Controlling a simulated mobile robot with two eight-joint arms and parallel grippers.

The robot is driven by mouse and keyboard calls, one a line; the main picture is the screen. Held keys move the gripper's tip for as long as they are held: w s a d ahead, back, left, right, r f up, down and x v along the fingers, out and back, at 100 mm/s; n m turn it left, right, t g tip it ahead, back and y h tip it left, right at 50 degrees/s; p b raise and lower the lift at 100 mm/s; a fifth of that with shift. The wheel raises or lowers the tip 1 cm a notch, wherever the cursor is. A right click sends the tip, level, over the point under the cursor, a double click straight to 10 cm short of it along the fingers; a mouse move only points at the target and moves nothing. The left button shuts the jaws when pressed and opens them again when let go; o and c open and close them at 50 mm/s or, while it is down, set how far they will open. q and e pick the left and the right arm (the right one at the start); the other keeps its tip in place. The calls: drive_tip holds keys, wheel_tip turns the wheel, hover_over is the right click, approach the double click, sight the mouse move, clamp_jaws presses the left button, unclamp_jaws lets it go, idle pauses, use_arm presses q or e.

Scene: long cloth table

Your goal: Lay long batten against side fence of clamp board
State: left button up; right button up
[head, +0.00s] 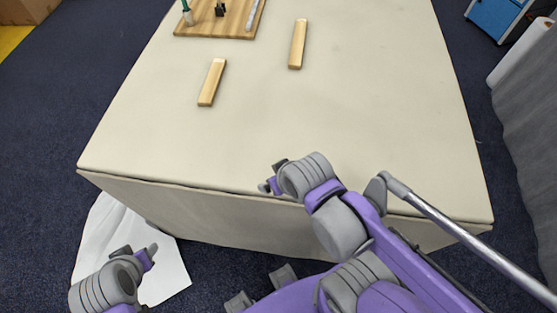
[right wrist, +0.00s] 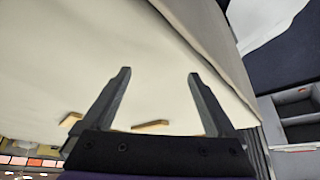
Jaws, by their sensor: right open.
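The wooden clamp board (head: 235,24) lies at the far left of the table, cut off by the head view's top edge. A pale strip along its right side (head: 254,15) may be the side fence. Two wooden battens lie apart on the cloth: one nearer, at left (head: 212,82), and one farther, at right (head: 298,44), which looks somewhat longer. My right gripper (head: 271,186) is above the near table edge, well short of both battens; its fingers (right wrist: 157,88) are apart and empty. My left gripper (head: 150,250) is low, left of the table front; its finger opening is unclear.
A black fitting (head: 220,9) and a green-and-white item (head: 187,14) stand on the board. The cloth table (head: 390,110) is clear at middle and right. A white sheet (head: 172,272) lies on the blue floor at left. A white roll (head: 520,52) is off the right side.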

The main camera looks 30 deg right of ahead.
drive_tip(key=w+d+r+m+h, duration=0.1)
drive_tip(key=w+d+r, duration=0.25)
drive_tip(key=w, duration=0.35)
drive_tip(key=w+d+r+m+h, duration=0.15)
drive_tip(key=w+d, duration=0.25)
drive_tip(key=w, duration=0.4)
drive_tip(key=w+d+r+m, duration=0.2)
drive_tip(key=w+d+r, duration=0.2)
drive_tip(key=w, duration=0.3)
drive_tip(key=m+t+h, duration=0.1)
drive_tip(key=m+h, duration=0.2)
drive_tip(key=m, duration=0.1)
approach(299, 41)
drive_tip(key=v, duration=0.2)
drive_tip(key=shift+s+a+r+n+b, duration=0.1)
drive_tip(key=shift+s+a+n+b, duration=0.15)
drive_tip(key=shift+a+b, duration=0.1)
drive_tip(key=shift+w+d, duration=0.15)
drive_tip(key=shift+d, duration=0.15)
drive_tip(key=x, duration=0.5)
drive_tip(key=shift+w+d+p, duration=0.15)
drive_tip(key=shift+p, duration=0.15)
drive_tip(key=shift+a+p+x, duration=0.2)
drive_tip(key=shift+p+x, duration=0.3)
drive_tip(key=shift+x, duration=2.35)
